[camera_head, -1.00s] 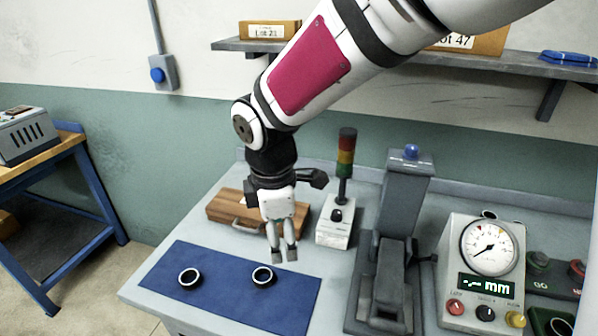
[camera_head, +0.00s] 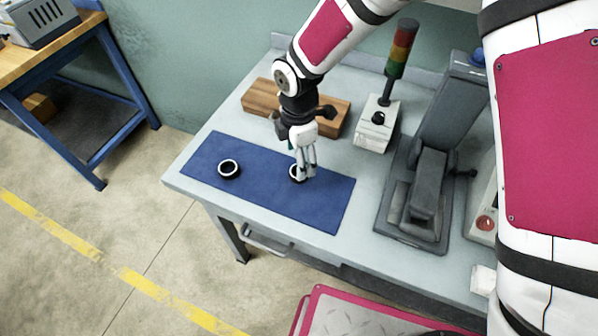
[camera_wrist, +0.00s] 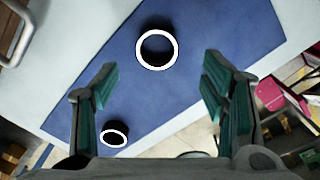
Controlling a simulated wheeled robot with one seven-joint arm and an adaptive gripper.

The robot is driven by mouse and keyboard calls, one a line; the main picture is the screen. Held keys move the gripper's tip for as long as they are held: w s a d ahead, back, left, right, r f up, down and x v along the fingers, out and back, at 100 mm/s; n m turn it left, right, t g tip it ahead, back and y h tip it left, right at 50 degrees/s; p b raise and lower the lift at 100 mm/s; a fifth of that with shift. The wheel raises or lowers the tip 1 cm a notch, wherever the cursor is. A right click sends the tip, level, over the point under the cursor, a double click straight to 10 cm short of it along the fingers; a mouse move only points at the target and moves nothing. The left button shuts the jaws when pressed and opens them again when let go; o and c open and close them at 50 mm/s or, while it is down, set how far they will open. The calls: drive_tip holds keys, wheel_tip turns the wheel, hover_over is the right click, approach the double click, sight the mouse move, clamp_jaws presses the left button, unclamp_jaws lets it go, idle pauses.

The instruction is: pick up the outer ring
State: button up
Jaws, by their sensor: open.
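Two dark rings with light rims lie on a blue mat (camera_head: 255,190). One ring (camera_head: 229,169) is on the left part of the mat. The other ring (camera_head: 296,173) is near the middle of the mat, partly hidden by my gripper (camera_head: 306,174) in the head view. In the wrist view my gripper (camera_wrist: 160,95) is open and empty. One ring (camera_wrist: 157,48) shows ahead between the spread fingers, and a smaller-looking ring (camera_wrist: 114,134) shows near the left finger. I cannot tell which one is the outer ring.
A wooden case (camera_head: 262,98) lies behind the mat. A signal tower (camera_head: 401,50) on a white base and a grey machine (camera_head: 428,180) stand to the right. The mat's right part is bare. The bench's front edge is close to the mat.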

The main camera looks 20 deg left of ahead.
drive_tip(key=shift+w+a+f+p, duration=0.1)
drive_tip(key=shift+f+p, duration=0.35)
drive_tip(key=shift+f, duration=0.95)
drive_tip(key=shift+w+f+p, duration=0.1)
drive_tip(key=shift+f+p, duration=0.3)
drive_tip(key=shift+f, duration=1)
drive_tip(key=c, duration=1.3)
